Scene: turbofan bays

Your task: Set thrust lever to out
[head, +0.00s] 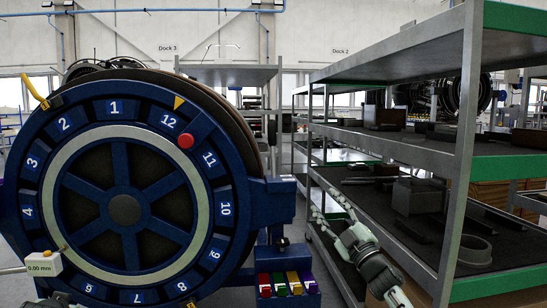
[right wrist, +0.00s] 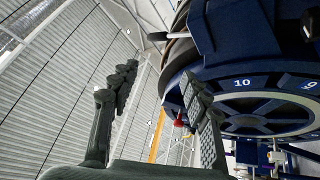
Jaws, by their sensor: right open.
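No lever is labelled as the thrust lever. A yellow-handled lever (head: 35,91) stands at the upper left of the big blue numbered wheel (head: 62,187), tilted up and left. A red knob (head: 186,141) sits on the wheel's rim between 12 and 11; a red knob also shows in the right wrist view (right wrist: 180,120). My right gripper (head: 323,202) is open and empty, right of the wheel and in front of the shelves. Its spread fingers (right wrist: 158,80) show in the right wrist view. A small grey-white part at the bottom left may be my left gripper; its jaws are hidden.
A grey metal shelf rack (head: 455,150) with dark parts fills the right side, close to my right arm. A box of coloured bins (head: 290,284) stands low right of the wheel. A small 0.00 mm gauge (head: 43,263) sits at the wheel's lower left.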

